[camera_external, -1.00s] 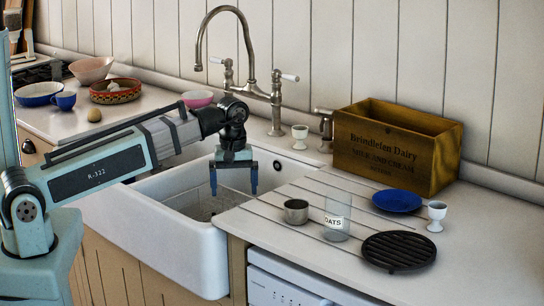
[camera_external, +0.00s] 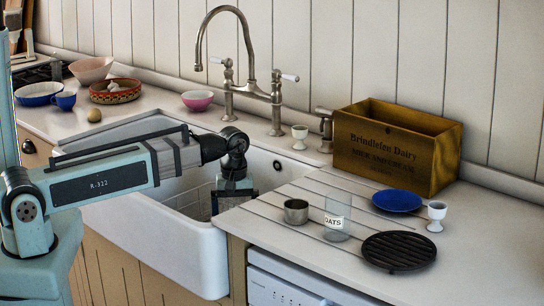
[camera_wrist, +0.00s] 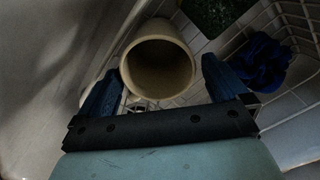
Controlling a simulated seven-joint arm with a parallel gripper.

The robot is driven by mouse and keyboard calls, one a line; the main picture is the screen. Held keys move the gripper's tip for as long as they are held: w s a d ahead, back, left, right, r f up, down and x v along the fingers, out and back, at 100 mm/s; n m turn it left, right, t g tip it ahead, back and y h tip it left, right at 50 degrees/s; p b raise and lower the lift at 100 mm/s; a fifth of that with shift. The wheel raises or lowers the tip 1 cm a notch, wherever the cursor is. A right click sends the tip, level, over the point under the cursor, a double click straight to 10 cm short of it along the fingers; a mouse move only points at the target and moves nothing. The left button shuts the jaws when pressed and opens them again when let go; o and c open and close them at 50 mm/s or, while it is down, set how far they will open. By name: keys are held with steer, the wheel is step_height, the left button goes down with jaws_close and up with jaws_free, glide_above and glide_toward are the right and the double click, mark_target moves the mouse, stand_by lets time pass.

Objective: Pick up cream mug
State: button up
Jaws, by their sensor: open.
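The cream mug (camera_wrist: 158,62) shows in the wrist view, inside the sink, with its open mouth facing the camera. It is hidden in the external view behind the sink's front wall. My gripper (camera_wrist: 160,80) is open, with one blue finger on each side of the mug and the mug's near rim between the fingertips. I cannot tell whether either finger touches it. In the external view my gripper (camera_external: 232,200) is down in the white sink (camera_external: 165,235), its fingertips hidden by the sink edge.
A wire rack (camera_wrist: 290,35) lines the sink floor, with a dark blue object (camera_wrist: 258,62) to the right of the mug and a dark green patch (camera_wrist: 212,14) beyond. On the drainboard are a metal cup (camera_external: 296,212), a glass jar (camera_external: 338,218) and a black trivet (camera_external: 399,251).

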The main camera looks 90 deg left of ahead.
steer(key=shift+f, duration=2.05)
steer(key=shift+c, duration=0.2)
steer(key=c, duration=1)
steer(key=shift+r, duration=0.1)
